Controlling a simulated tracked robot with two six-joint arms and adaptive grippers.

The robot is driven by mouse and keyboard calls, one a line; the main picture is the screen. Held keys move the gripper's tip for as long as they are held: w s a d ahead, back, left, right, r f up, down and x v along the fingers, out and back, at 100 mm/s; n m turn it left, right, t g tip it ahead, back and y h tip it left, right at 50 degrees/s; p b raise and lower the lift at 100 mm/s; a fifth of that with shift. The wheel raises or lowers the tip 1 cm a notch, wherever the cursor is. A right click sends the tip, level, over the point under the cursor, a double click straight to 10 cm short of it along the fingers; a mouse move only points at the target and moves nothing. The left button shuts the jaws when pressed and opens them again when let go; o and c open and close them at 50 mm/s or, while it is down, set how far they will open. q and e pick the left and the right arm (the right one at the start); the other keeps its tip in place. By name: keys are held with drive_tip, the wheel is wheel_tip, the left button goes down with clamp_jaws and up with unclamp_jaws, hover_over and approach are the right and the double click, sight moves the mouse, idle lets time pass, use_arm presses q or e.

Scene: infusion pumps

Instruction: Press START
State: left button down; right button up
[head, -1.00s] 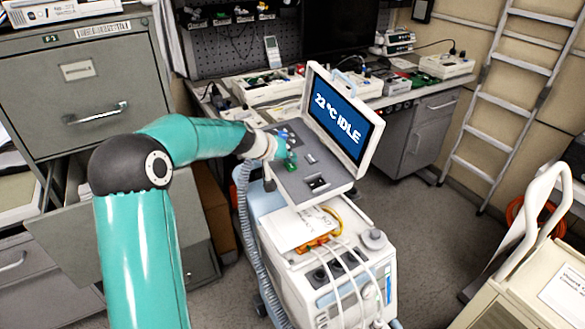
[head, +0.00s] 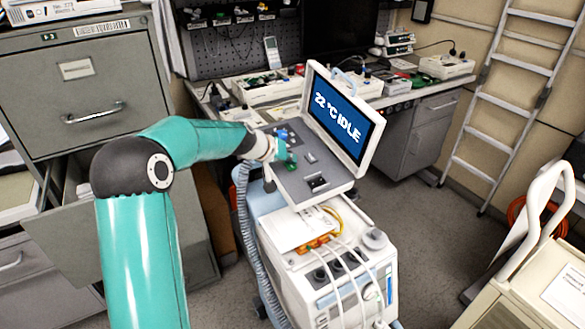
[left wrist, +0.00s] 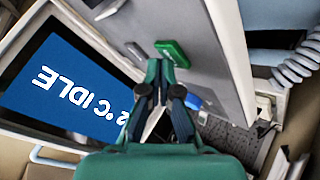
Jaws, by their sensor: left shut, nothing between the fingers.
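The pump unit has a tilted screen (head: 338,118) that reads "22 °C IDLE"; the screen also shows upside down in the left wrist view (left wrist: 62,85). Its grey control panel (head: 318,165) lies in front of the screen. A green button (left wrist: 173,52) is on the panel, with a blue button (left wrist: 192,101) nearby. My left gripper (left wrist: 160,70) is shut and empty, its fingertips right beside the green button. I cannot tell whether they touch it. In the head view my left gripper (head: 283,150) is over the panel's left part and partly hides the buttons. My right gripper is not in view.
The panel tops a white cart (head: 345,285) with cables and a ribbed hose (head: 246,235). A grey filing cabinet (head: 80,90) stands at left. A workbench with devices (head: 265,90) is behind. A ladder (head: 505,100) and a cream cart (head: 520,300) are at right.

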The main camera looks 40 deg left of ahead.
sight(292, 169)
use_arm(q)
drive_tip(key=shift+f+b, duration=0.3)
drive_tip(key=shift+r, duration=0.1)
idle(0.5)
drive_tip(key=shift+d+r+p, duration=0.1)
drive_tip(key=shift+r+p, duration=0.5)
drive_tip(key=shift+r, duration=0.1)
drive_tip(key=r+p, duration=0.2)
drive_tip(key=r, duration=0.1)
drive_tip(key=d+r+p, duration=0.1)
drive_tip(key=r+p, duration=0.1)
drive_tip(key=shift+s, duration=0.15)
idle(0.8)
drive_tip(key=shift+f, duration=0.1)
